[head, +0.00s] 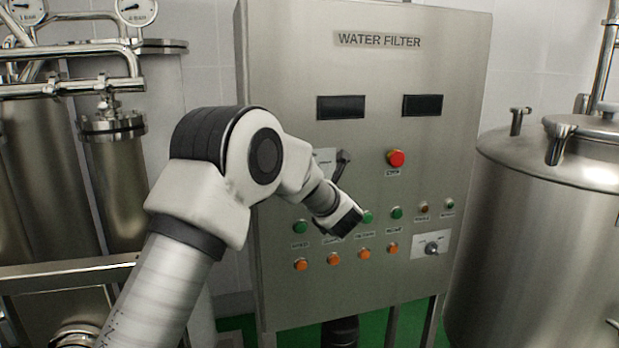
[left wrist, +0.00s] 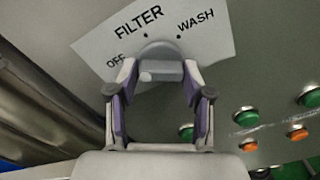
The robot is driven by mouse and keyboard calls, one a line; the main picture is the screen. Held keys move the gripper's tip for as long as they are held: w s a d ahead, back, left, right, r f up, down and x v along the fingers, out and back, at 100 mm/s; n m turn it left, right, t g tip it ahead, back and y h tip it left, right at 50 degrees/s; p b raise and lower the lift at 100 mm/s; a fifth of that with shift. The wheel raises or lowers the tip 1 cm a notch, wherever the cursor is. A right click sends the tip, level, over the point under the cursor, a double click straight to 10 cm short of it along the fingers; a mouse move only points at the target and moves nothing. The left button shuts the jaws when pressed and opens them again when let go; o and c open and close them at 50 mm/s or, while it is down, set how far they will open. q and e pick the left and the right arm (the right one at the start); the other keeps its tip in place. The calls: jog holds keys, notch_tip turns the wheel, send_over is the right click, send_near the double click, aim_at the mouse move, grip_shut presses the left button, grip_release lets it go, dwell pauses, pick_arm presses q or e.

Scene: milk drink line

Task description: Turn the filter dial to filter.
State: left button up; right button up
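The filter dial (left wrist: 162,70) is a grey knob on a white label plate (left wrist: 215,35) marked OFF, FILTER and WASH. It shows in the left wrist view. A pale spot is on its lower left side; I cannot tell which mark it is set to. My left gripper (left wrist: 160,75) is open, with its two fingers on either side of the knob and a narrow gap between. In the head view the plate (head: 324,158) is partly covered by my left gripper (head: 342,166), and the knob is hidden there. My right gripper is not in view.
The steel water filter cabinet (head: 375,85) carries a red button (head: 396,158), rows of green and orange buttons, and a smaller knob (head: 431,248) at lower right. Steel pipes and cylinders (head: 115,170) stand at left, a steel tank (head: 560,240) at right.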

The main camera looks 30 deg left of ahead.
pick_arm(q)
jog(key=shift+d+r, duration=0.1)
jog(key=shift+d, duration=0.05)
jog(key=c, duration=0.4)
jog(key=shift+c, duration=0.4)
jog(key=shift+r, duration=0.1)
